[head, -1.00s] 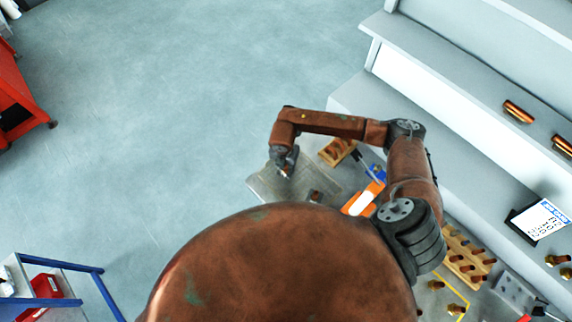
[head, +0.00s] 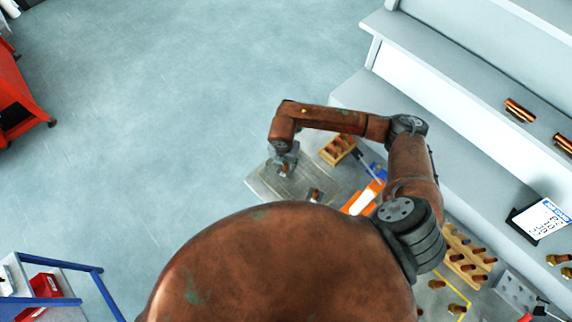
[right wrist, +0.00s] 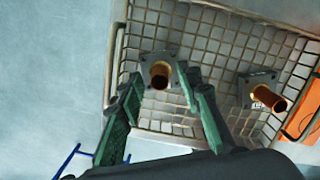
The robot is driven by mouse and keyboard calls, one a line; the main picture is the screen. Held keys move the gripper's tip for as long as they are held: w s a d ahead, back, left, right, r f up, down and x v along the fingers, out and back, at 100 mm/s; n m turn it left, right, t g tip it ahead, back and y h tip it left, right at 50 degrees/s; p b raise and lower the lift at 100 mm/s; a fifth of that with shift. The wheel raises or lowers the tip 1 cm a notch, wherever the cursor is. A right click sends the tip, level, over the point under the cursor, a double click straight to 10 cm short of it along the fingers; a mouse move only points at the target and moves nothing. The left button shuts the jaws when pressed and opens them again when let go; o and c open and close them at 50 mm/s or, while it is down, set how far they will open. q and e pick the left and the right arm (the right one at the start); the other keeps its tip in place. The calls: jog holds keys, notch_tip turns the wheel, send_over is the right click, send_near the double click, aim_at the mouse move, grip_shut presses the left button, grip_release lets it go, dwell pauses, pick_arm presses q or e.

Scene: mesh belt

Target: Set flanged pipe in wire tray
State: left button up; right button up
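The wire tray (head: 263,187) lies on the worktop in the head view, and its mesh (right wrist: 225,42) fills much of the right wrist view. My right gripper (right wrist: 160,72) is over the tray with its fingers spread. A flanged pipe (right wrist: 160,80) stands between the fingertips, its square flange on the mesh and its copper tube pointing up towards the camera. Clear gaps show between the tube and both fingers. A second flanged pipe (right wrist: 266,97) stands in the tray to the right and also shows in the head view (head: 315,195). My left gripper is not in view.
A wooden block (head: 338,149) and an orange-and-white item (head: 362,198) lie beside the tray. A wooden peg rack (head: 462,252) with copper fittings stands at lower right. Steps or shelves rise to the right; open floor lies left of the tray.

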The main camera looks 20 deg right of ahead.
aim_at(285, 172)
notch_tip(285, 172, up, 10)
jog(key=b, duration=0.2)
jog(key=shift+s+a+f, duration=0.15)
jog(key=shift+s+a, duration=0.25)
